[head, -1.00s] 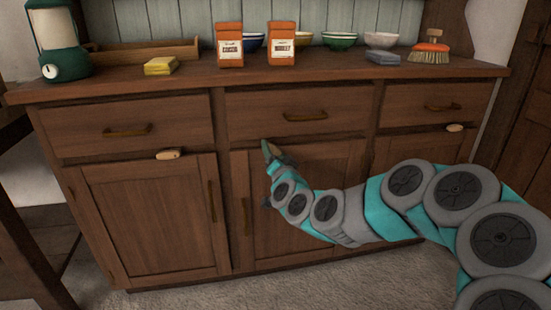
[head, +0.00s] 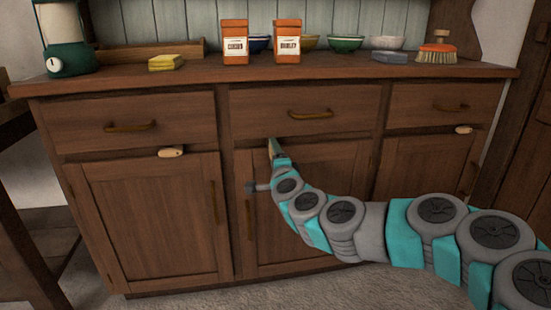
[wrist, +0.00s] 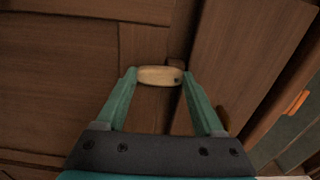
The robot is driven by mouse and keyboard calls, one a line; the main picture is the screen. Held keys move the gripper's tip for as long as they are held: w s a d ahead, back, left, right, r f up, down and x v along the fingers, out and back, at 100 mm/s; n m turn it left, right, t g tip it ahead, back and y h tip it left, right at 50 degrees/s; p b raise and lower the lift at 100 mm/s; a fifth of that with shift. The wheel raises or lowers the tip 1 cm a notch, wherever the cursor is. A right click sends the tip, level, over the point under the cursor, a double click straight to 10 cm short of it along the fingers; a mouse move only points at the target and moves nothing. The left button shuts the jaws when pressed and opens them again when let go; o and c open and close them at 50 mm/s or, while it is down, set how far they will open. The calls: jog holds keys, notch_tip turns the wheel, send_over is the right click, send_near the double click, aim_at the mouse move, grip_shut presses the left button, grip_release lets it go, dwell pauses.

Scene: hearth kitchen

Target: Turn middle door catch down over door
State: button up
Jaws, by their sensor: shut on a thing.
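The middle door catch (wrist: 160,76) is a small pale wooden piece with a dark spot near its right end. My gripper (wrist: 159,75) is shut on it, with one green fingertip at each end. In the wrist view the drawer front lies to the right and the door to the left, so the catch's length runs from the drawer side towards the door. In the head view my gripper (head: 272,149) is at the top of the middle door (head: 320,165), just under the middle drawer. My fingers mostly hide the catch there.
Other pale catches lie sideways above the left door (head: 171,152) and right door (head: 463,130). Drawer handles, including the middle one (head: 310,114), stick out above.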

jog(key=shift+m, duration=0.4)
jog(key=o, duration=1.4)
jog(key=v, duration=0.7)
jog(key=shift+s, duration=0.4)
jog(key=shift+d, duration=0.1)
